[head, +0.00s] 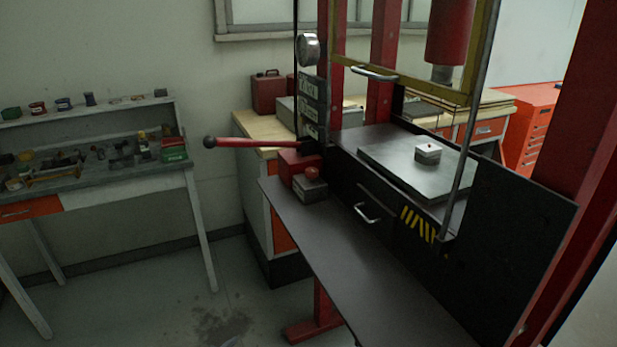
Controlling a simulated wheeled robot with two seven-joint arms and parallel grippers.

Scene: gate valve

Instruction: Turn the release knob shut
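A small round red knob (312,173), which looks like the release knob, sits on a small grey block (309,188) at the left end of the press's dark front shelf. Whether it is open or shut cannot be told from here. A red box-shaped pump body (297,161) stands just behind it. A long red lever (258,143) with a dark ball end reaches out to the left from the pump. Neither of my grippers shows in the head view.
The dark shelf (385,275) is bare in front of the press. A cluttered workbench (100,185) stands at left.

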